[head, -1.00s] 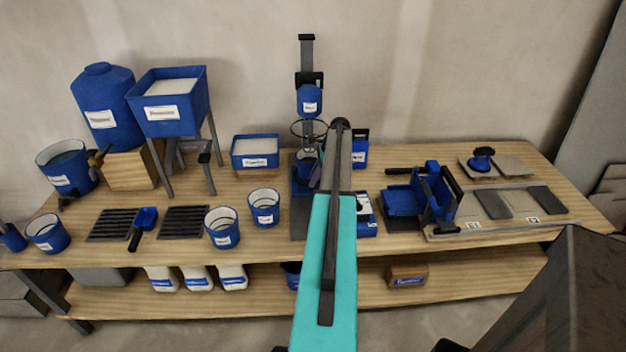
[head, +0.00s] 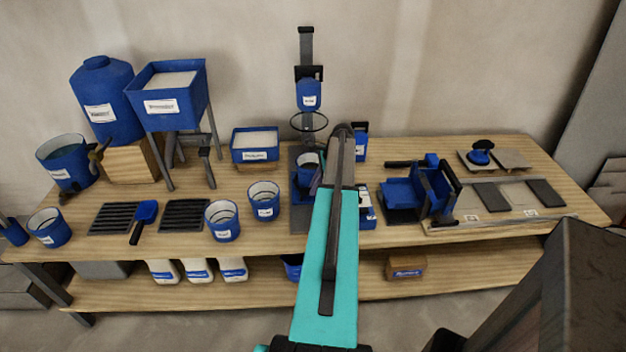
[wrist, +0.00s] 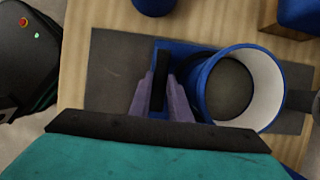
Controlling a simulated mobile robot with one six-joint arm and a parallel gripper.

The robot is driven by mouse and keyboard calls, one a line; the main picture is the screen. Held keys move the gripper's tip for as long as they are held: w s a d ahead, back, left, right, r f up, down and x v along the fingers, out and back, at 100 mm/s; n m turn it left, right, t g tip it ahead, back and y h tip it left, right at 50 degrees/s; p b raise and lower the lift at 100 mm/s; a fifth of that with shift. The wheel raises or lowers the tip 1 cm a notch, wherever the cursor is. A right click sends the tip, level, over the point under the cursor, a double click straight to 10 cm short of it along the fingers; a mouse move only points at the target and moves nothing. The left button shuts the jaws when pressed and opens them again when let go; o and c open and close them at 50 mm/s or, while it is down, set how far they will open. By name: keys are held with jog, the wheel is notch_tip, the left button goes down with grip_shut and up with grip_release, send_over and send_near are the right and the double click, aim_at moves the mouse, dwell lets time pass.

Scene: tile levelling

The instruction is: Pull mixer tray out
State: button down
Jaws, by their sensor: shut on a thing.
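The mixer stand (head: 306,48) rises at the back middle of the bench, with its blue mixer head (head: 309,94) above a dark ring (head: 309,122). Below it, a blue bucket (head: 308,164) stands on the mixer tray; the bucket also shows in the wrist view (wrist: 240,88). The blue mixer tray (wrist: 190,47) has an upright black handle (wrist: 160,78). My gripper (wrist: 162,90) is shut on that handle, its purple fingers on either side, left of the bucket. In the head view my arm hides part of the tray and most of the gripper.
A dark base plate (wrist: 110,70) lies under the tray. Blue cups (head: 264,201) stand to the left, and a blue box (head: 255,145) behind them. A blue box with a label (head: 361,143) and a blue tool (head: 420,190) are on the right.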

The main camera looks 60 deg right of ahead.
jog(key=s+a, duration=0.2)
jog(key=a, duration=0.1)
jog(key=s+a, duration=0.3)
jog(key=s+a+p, duration=0.1)
jog(key=s+a, duration=0.1)
jog(key=a, duration=0.2)
jog(key=shift+s, duration=0.2)
jog(key=c, duration=1.6)
grip_release()
jog(key=shift+c, duration=0.2)
jog(key=shift+r, duration=0.1)
jog(key=b+v, duration=0.1)
jog(key=v, duration=1.2)
jog(key=shift+r+b, duration=0.3)
